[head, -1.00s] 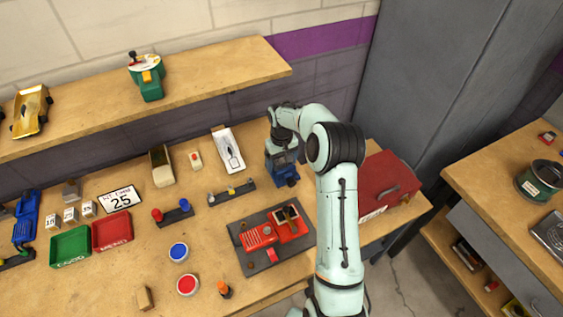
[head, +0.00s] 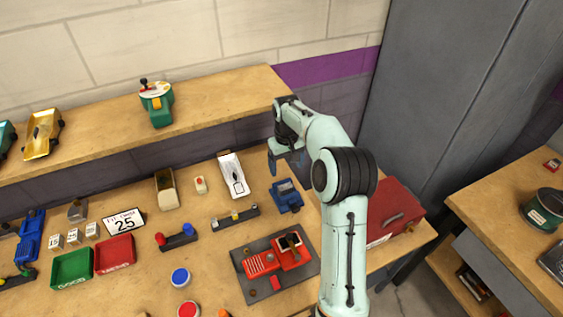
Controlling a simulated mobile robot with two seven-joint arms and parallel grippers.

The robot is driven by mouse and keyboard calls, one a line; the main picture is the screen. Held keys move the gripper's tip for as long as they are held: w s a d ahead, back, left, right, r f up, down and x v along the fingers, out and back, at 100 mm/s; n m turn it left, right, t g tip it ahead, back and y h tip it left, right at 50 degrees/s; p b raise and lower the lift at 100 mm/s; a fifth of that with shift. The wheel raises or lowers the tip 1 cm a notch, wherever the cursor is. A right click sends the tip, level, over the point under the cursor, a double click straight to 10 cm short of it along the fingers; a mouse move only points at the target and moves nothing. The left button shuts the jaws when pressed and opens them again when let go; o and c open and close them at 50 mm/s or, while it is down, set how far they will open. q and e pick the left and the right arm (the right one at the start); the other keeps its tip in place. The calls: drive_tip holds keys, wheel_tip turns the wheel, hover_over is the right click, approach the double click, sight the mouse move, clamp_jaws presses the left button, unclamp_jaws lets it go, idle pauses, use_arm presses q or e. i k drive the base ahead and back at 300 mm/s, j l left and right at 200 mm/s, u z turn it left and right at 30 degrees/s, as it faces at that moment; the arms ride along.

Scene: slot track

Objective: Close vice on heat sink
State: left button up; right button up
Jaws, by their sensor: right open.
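A small blue vice-like block (head: 287,197) stands on the bench near its right part, behind the dark mat. Something dark sits in its top, but it is too small to tell whether this is the heat sink or how far the jaws are closed. My right gripper (head: 284,163) is open and empty, apart from the blue block and just behind and above it in the picture. My left gripper is out of view.
A dark mat (head: 240,262) with a red car body lies in front of the block. A red toolbox (head: 384,205) stands to the right. A white card (head: 232,170) lies to the left. A wooden shelf (head: 215,97) runs behind.

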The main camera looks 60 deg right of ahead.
sight(294, 209)
drive_tip(key=k, duration=1.5)
